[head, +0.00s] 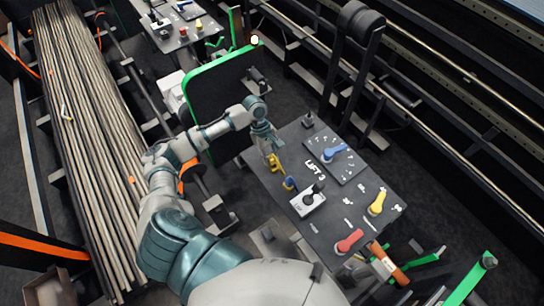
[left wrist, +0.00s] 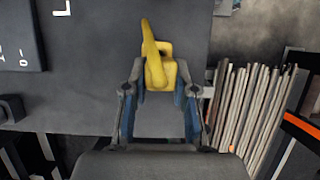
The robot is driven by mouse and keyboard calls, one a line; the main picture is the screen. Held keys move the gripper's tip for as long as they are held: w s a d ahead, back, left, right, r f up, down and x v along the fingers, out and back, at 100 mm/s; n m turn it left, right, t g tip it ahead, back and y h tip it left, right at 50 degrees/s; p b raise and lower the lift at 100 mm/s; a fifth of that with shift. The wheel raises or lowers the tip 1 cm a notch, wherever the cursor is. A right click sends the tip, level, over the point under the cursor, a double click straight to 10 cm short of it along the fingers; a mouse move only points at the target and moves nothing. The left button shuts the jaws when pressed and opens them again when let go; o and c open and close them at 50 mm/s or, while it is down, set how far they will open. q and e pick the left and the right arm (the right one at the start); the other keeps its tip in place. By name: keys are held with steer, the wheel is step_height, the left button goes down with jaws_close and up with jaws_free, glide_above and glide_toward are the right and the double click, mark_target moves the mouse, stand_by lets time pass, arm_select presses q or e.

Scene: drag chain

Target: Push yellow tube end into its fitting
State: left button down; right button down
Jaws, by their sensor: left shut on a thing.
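The yellow tube end (left wrist: 156,68) sits between the fingertips of my left gripper (left wrist: 161,92) in the left wrist view. It is a blocky yellow piece with a curved, tapering part rising from it. In the head view my left gripper (head: 266,143) is over the far left edge of the dark panel marked LIFT 3, shut on the yellow piece (head: 274,163). I cannot make out its fitting, or whether the piece touches it. My right gripper is not in view.
A small blue piece (head: 289,183) stands near the yellow one. A green-edged board (head: 205,95) stands behind. Long rods (head: 85,130) lie left.

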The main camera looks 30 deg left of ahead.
arm_select(q)
steer(key=shift+a, duration=0.45)
steer(key=shift+r, duration=0.15)
steer(key=shift+d+r, duration=0.1)
steer(key=shift+d, duration=0.2)
steer(key=shift+d+r, duration=0.1)
steer(key=shift+d, duration=0.05)
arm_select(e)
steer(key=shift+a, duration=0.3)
arm_select(q)
steer(key=shift+d, duration=0.1)
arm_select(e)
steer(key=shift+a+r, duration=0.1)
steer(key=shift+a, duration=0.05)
arm_select(q)
steer(key=shift+d, duration=0.2)
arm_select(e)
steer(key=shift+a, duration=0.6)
